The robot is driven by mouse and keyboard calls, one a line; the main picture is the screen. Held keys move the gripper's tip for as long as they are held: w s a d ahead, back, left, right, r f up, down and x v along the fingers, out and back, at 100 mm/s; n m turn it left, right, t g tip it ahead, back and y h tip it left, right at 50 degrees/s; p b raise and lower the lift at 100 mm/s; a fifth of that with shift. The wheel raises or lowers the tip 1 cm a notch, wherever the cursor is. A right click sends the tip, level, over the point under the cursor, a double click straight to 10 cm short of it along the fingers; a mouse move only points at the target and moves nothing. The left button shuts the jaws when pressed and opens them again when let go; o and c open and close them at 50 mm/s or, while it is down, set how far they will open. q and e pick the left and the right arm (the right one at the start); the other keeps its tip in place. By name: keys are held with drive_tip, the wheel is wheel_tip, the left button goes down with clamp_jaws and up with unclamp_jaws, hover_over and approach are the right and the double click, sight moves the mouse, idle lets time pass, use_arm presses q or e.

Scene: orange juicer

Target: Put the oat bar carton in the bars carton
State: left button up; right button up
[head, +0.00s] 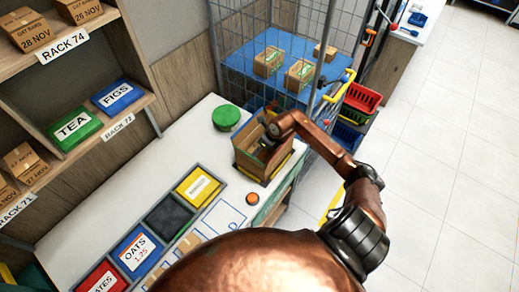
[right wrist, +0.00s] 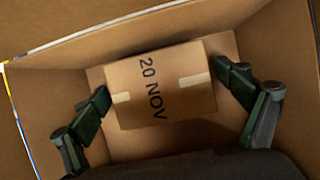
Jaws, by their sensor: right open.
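The bars carton (head: 250,163) is an open brown box on the far right end of the white counter. In the right wrist view its inner walls (right wrist: 60,75) surround my right gripper (right wrist: 162,85). A small brown carton marked "20 NOV" (right wrist: 150,68), apparently the oat bar carton, lies on the box floor between my right fingers. The fingers are spread, with a visible gap on the right side; contact on the left is hard to tell. In the head view my right gripper is mostly hidden inside the box. My left gripper is out of view.
A green round lid-like object (head: 226,117) and an orange button (head: 252,198) are near the box. Colored bins, including a yellow one (head: 198,187), line the counter. A wire cage (head: 300,30) with cartons stands behind. Shelves (head: 80,70) are at left.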

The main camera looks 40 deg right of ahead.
drive_tip(key=shift+r, duration=0.25)
drive_tip(key=b+v, duration=0.1)
drive_tip(key=v, duration=1)
drive_tip(key=shift+s+r, duration=0.25)
drive_tip(key=shift+r, duration=0.05)
